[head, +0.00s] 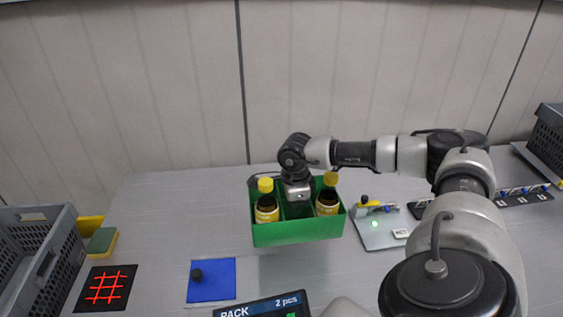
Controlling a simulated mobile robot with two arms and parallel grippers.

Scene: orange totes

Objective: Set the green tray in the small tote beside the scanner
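The green tray (297,232) is near the middle of the head view, slightly tilted, with a brown bottle with a yellow cap (266,206) at its left end and another (328,198) at its right end. My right gripper (298,200) points down into the tray's middle between the bottles and appears shut on it; its fingertips are hidden. The tray seems raised a little above the table. A grey tote (62,262) stands at the left edge, and part of a dark tote (548,140) at the right edge. I cannot identify the scanner. My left gripper is out of view.
A black mat with a red grid (106,288), a green-and-yellow sponge-like block (102,242) and a blue mat with a black knob (212,279) lie at left. A "PACK 2 pcs" display (264,306) is in front. A pale panel (378,230) lies right of the tray.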

